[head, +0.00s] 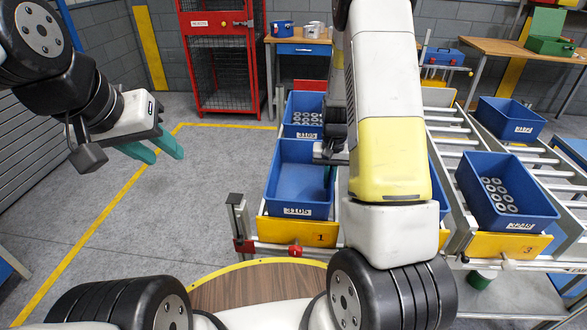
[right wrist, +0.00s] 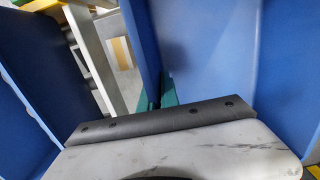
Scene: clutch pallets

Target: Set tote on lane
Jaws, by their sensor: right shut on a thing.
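An empty blue tote (head: 297,180) with a white label stands at the front of lane 1, above the yellow plate (head: 290,232) marked 1. My right gripper (head: 329,176) is at the tote's right wall, partly hidden by my right arm. In the right wrist view its teal fingers (right wrist: 157,98) are shut on the blue tote wall (right wrist: 143,40), one on each side. I cannot tell whether the tote's base rests fully on the rollers. My left gripper (head: 168,152) is open and empty over the floor at the left, its two teal fingers apart.
Behind on lane 1 is another blue tote (head: 303,108) with several round parts. A tote with round parts (head: 530,199) stands on lane 3, and another tote (head: 511,119) is further back. A red cage (head: 218,60) stands behind. The floor at left is clear.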

